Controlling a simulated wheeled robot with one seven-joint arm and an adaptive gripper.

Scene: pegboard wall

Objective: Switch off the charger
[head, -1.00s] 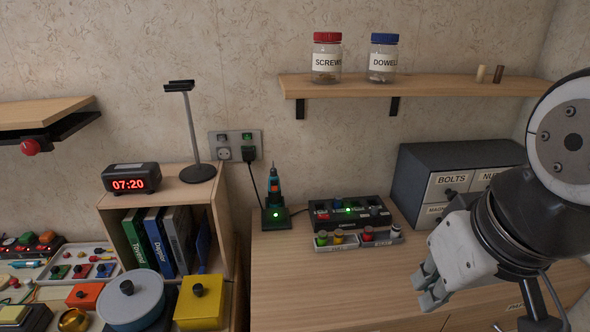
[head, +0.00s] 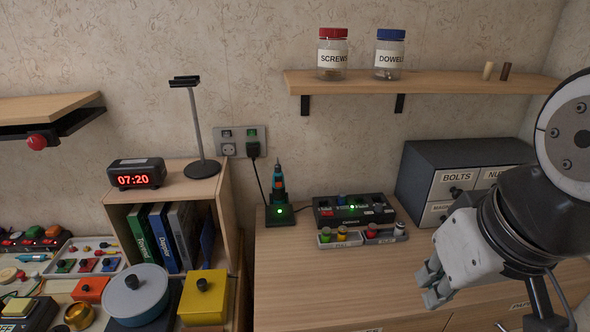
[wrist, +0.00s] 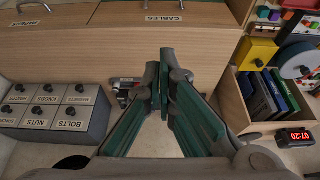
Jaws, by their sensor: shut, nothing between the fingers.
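A teal and black driver (head: 277,184) stands upright in a dark green base (head: 280,214) with a lit green light, on the bench at the wall. A black plug (head: 253,149) sits in the right socket of the grey wall plate (head: 227,151); its cord runs down towards the base. Two small switches (head: 251,133) are above the sockets, the right one lit green. A black box (head: 322,216) with several slots and a green light stands right of the base. My gripper (head: 431,285) is shut and empty over the bench's right part, well apart from these. It also shows in the wrist view (wrist: 164,66).
A divided tray (head: 350,243) with knobs stands before the black box. A drawer cabinet (head: 437,160) is at right, under a shelf (head: 430,83) with two jars. A cubby (head: 222,188) with books and a clock (head: 135,174) stands at left. The bench front is clear.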

